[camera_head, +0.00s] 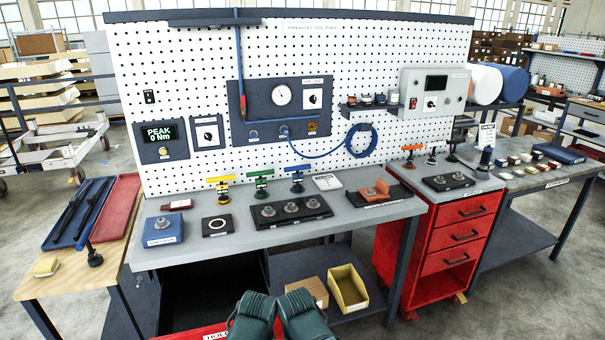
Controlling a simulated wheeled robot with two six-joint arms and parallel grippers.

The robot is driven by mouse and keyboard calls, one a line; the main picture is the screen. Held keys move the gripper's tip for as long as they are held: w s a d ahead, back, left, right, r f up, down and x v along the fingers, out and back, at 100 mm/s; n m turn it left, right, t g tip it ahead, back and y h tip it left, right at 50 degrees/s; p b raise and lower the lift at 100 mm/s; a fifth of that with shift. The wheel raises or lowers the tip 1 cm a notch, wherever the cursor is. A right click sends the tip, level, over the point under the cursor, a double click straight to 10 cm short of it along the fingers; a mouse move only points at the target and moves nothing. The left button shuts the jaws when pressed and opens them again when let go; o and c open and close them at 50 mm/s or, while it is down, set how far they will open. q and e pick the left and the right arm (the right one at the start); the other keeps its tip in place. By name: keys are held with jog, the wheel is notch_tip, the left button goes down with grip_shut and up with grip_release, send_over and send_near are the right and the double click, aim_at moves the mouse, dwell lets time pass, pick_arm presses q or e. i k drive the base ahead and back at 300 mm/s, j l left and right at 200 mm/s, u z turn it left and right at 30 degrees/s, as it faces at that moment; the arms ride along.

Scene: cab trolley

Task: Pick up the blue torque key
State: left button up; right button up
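The blue torque key (297,178) stands upright on the grey workbench, right of two similar keys, and has a blue T-shaped top on a dark stem. The green key (261,184) stands to its left. The yellow key (221,188) stands farther left. A dark plate with several metal fittings (291,213) lies in front of the blue key. Two dark green parts of mine show at the bottom edge, well short of the blue key. No gripper fingertips can be seen.
An orange block on a dark mat (376,193) sits farther right. A white pegboard (350,60) rises behind the bench. A red drawer cabinet (440,235) stands at right, and a yellow bin (348,288) sits below.

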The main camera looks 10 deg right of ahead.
aim_at(297, 176)
jog(key=i+l, duration=0.2)
jog(key=l, duration=0.2)
jog(key=i+l+u, duration=0.15)
jog(key=l, duration=0.2)
jog(key=i+l, duration=0.15)
jog(key=l, duration=0.25)
jog(key=i+l+u, duration=0.1)
jog(key=l, duration=0.3)
jog(key=i+l, duration=0.2)
jog(key=l, duration=0.25)
jog(key=i+l+u, duration=0.15)
jog(key=l, duration=0.25)
